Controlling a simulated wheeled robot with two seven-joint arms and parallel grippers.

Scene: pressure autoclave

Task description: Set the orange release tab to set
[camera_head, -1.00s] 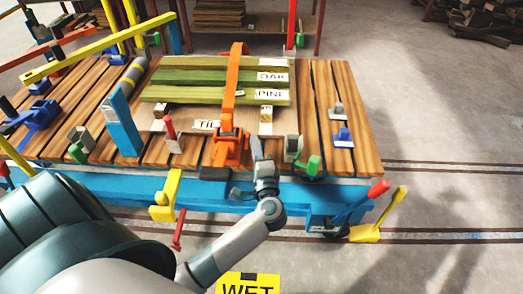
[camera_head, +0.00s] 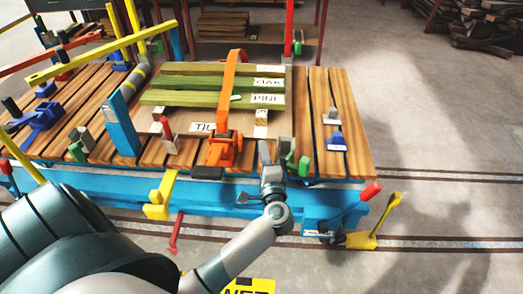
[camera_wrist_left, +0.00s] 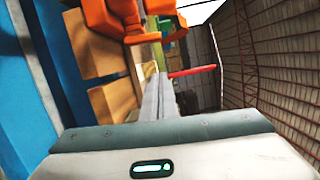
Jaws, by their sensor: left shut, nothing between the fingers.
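The orange ratchet buckle (camera_head: 222,150) sits at the front edge of the slatted bed, on an orange strap (camera_head: 230,85) over the stacked boards. I cannot make out the release tab as a separate part or tell its setting. In the left wrist view the orange buckle (camera_wrist_left: 115,18) fills the top middle, partly cut off. My left gripper (camera_head: 264,153) is just right of the buckle, apart from it in the head view. Its fingers (camera_wrist_left: 160,97) are closed together and empty. My right gripper is not in view.
Green boards (camera_head: 210,98) lie under the strap. A grey and green clamp (camera_head: 288,155) stands close right of my left gripper. A red-tipped lever (camera_head: 169,135) stands left of the buckle. A yellow lever (camera_head: 385,225) sticks out at the bed's front right corner.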

